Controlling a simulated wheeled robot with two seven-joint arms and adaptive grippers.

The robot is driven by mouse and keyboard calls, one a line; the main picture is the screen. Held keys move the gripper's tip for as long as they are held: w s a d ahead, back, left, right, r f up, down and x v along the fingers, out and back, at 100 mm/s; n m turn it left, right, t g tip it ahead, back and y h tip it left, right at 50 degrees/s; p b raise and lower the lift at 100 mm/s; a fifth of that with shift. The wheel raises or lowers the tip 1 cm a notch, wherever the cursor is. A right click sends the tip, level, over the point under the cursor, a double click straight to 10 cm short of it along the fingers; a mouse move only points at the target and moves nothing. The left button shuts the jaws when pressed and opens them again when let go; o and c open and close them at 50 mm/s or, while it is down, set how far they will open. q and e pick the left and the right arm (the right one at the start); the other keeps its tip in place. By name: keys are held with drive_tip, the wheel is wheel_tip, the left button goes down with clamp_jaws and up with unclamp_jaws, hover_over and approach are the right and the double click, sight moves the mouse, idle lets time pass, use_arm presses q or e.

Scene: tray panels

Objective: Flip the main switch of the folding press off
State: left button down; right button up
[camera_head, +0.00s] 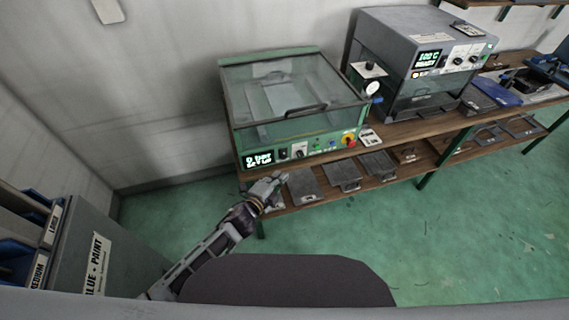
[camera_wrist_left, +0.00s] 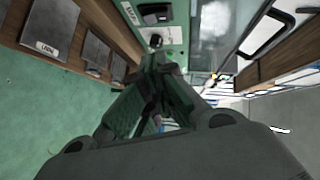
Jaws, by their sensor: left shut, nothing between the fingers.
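A green machine with a clear lid (camera_head: 262,103) stands on the wooden bench; I cannot tell for certain that it is the folding press. Its front panel has a lit display (camera_head: 259,159), a black switch (camera_head: 283,154), a knob (camera_head: 299,150) and a red-and-yellow button (camera_head: 349,140). In the left wrist view a black switch (camera_wrist_left: 155,14) and a black knob (camera_wrist_left: 155,41) show beyond the fingers. My left gripper (camera_head: 281,178) is shut and empty, just below the panel's left part; its fingers (camera_wrist_left: 160,62) also show in the wrist view. Switch contact is not visible. My right gripper is out of view.
A grey machine with a lit display (camera_head: 428,59) stands to the right on the bench. Flat grey trays (camera_head: 304,187) lie on the lower shelf below my left gripper. A grey cabinet (camera_head: 78,250) stands at the left. The green floor is clear at the right.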

sight(284, 155)
use_arm(q)
drive_tip(key=w+d+f+b, duration=0.2)
drive_tip(key=w+b, duration=0.2)
drive_tip(key=w, duration=0.5)
drive_tip(key=shift+f, duration=0.3)
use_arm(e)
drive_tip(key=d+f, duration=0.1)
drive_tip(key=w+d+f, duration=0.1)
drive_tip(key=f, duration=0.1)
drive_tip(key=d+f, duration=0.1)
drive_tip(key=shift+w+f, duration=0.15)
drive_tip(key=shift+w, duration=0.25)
use_arm(q)
drive_tip(key=shift+w+a, duration=0.1)
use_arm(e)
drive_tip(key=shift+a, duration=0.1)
